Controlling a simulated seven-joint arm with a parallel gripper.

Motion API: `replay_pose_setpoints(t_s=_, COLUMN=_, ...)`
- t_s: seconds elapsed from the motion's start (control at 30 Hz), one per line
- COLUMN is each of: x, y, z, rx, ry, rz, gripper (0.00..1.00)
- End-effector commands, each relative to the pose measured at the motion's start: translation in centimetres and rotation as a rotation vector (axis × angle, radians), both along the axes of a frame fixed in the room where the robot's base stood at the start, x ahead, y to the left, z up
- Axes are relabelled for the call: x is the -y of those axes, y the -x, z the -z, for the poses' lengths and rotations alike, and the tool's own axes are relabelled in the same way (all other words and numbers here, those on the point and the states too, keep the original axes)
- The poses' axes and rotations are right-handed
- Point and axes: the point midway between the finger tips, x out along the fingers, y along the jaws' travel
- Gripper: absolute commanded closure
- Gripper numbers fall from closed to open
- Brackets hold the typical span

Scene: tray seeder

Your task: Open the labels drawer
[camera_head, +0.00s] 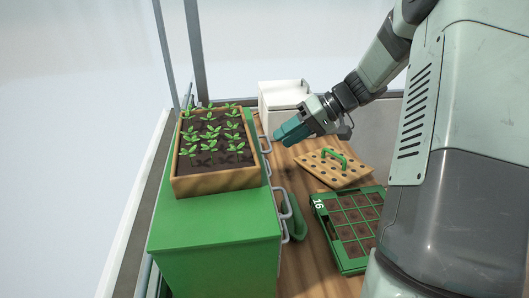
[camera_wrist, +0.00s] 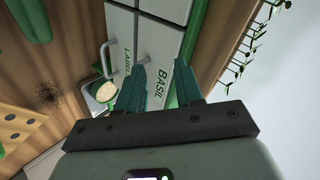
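The green cabinet (camera_head: 215,225) stands at the left, with several metal handles (camera_head: 287,205) along its right side. In the wrist view, the pale drawer front marked LABELS (camera_wrist: 122,28) lies beside another front marked BASIL (camera_wrist: 160,45). A curved metal handle (camera_wrist: 108,58) sticks out next to the LABELS lettering. My gripper (camera_wrist: 161,67) is open and empty, with its two teal fingers apart in front of the drawer fronts and overlapping the lettering in view. In the head view my gripper (camera_head: 281,134) is right of the cabinet's far end, apparently clear of the handles.
A wooden planter (camera_head: 215,182) of seedlings stands on the cabinet. On the wooden bench are a green-handled dibber board (camera_head: 320,172), a green cell tray (camera_head: 350,268), a white box (camera_head: 283,93) and a green object (camera_head: 297,222) beside the handles. Dark soil (camera_wrist: 45,92) is scattered on the wood.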

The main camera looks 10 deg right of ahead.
Motion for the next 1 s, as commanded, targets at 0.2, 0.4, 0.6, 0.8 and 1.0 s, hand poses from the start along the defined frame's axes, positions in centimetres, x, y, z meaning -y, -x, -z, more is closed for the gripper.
replay_pose_setpoints(t_s=0.2, x=4.8, y=-2.3, z=8.4, rx=-0.11, ry=-0.326, rz=0.245, gripper=0.64)
replay_pose_setpoints(t_s=0.4, x=7.2, y=-2.8, z=12.9, rx=-0.154, ry=-0.487, rz=0.386, gripper=0.64)
replay_pose_setpoints(t_s=0.6, x=7.0, y=-3.1, z=14.0, rx=-0.161, ry=-0.521, rz=0.415, gripper=0.64)
replay_pose_setpoints(t_s=0.8, x=3.9, y=-4.4, z=14.7, rx=-0.164, ry=-0.519, rz=0.414, gripper=0.64)
replay_pose_setpoints(t_s=1.0, x=0.5, y=-5.8, z=15.4, rx=-0.163, ry=-0.517, rz=0.414, gripper=0.64)
